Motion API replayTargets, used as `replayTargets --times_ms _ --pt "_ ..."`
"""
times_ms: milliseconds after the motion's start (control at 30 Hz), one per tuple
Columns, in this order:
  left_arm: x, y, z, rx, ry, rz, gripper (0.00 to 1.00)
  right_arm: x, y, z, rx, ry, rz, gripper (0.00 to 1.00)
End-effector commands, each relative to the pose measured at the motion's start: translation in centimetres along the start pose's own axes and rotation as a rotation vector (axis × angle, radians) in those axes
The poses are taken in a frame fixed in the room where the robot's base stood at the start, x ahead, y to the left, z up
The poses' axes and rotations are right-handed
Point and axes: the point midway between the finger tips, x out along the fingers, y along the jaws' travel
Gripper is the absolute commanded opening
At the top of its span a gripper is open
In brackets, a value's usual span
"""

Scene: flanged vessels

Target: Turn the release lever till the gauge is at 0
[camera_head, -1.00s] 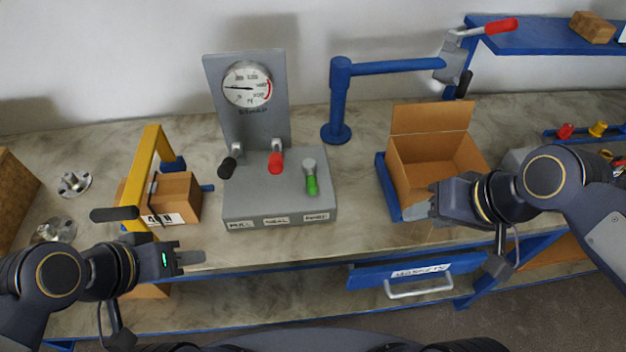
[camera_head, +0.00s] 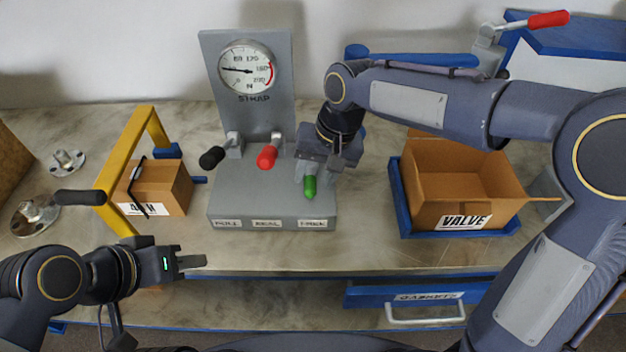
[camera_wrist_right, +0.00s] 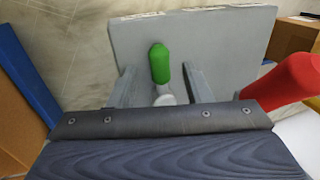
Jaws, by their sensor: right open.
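A grey machine (camera_head: 230,202) with three levers stands in the middle of the bench. The black lever (camera_head: 212,157) is at left, the red lever (camera_head: 267,157) in the middle and the green lever (camera_head: 310,187) at right, above a label that seems to read FREE. The round gauge (camera_head: 247,68) on the upright plate has its needle pointing left, clear of zero as far as I can see. My right gripper (camera_wrist_right: 158,84) is open, with its fingers on either side of the green lever (camera_wrist_right: 159,62). My left gripper (camera_head: 192,262) is empty in front of the bench.
The red lever (camera_wrist_right: 285,82) is close beside my right gripper. A yellow frame (camera_head: 128,160) with a strapped box (camera_head: 165,185) stands at left. An open VALVE carton (camera_head: 430,190) sits at right. A blue post stands behind my right arm.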

Motion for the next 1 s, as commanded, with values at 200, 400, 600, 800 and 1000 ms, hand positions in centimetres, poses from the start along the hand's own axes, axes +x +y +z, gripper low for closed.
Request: replayTargets --times_ms 200,400,600,800,1000 --pt "0.0 0.0 0.0 0.000 0.000 0.000 0.36 2.4 0.0 0.0 0.001 0.000 0.000 0.45" --pt "0.0 0.0 0.0 0.000 0.000 0.000 0.36 2.8 0.0 0.0 0.001 0.001 -0.001 0.45" --pt "0.0 0.0 0.0 0.000 0.000 0.000 0.36 2.7 0.0 0.0 0.001 0.001 -0.001 0.34" --pt "0.0 0.0 0.0 0.000 0.000 0.000 0.36 2.7 0.0 0.0 0.000 0.001 -0.001 0.08" --pt "0.0 0.0 0.0 0.000 0.000 0.000 0.36 2.7 0.0 0.0 0.000 0.001 -0.001 0.00"
